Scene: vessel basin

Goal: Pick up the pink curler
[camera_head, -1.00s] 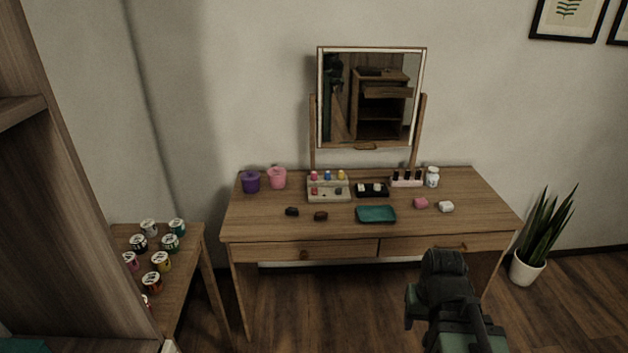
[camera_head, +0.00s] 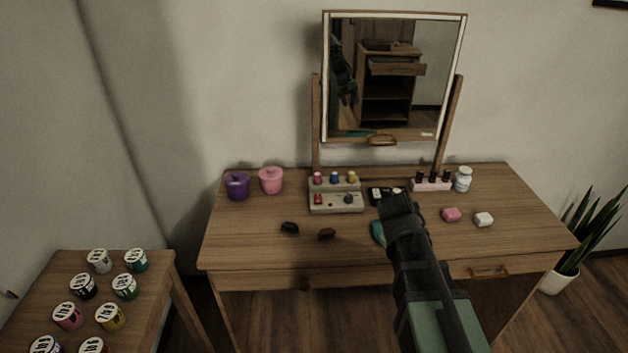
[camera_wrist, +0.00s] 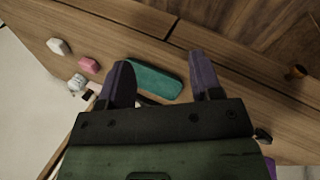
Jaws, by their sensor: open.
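The pink curler (camera_head: 318,178) is a small upright cylinder at the left of a row on a beige holder (camera_head: 336,206), beside a blue curler (camera_head: 335,177) and a yellow curler (camera_head: 351,177). The holder stands on the dressing table (camera_head: 250,233). In the head view my arm's dark end (camera_head: 397,207) is over the table, to the right of the holder; its fingers are not clear there. In the wrist view my gripper (camera_wrist: 160,68) is open, with two purple fingers apart and a teal tray (camera_wrist: 155,82) beyond them. The pink curler does not show in the wrist view.
A purple pot (camera_head: 237,188) and a pink pot (camera_head: 271,181) stand left of the holder. The mirror (camera_head: 390,75) rises behind it. Two dark lumps lie in front. Pink (camera_head: 451,214) and white (camera_head: 484,219) blocks lie to the right. A side table (camera_head: 60,275) holds several jars.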

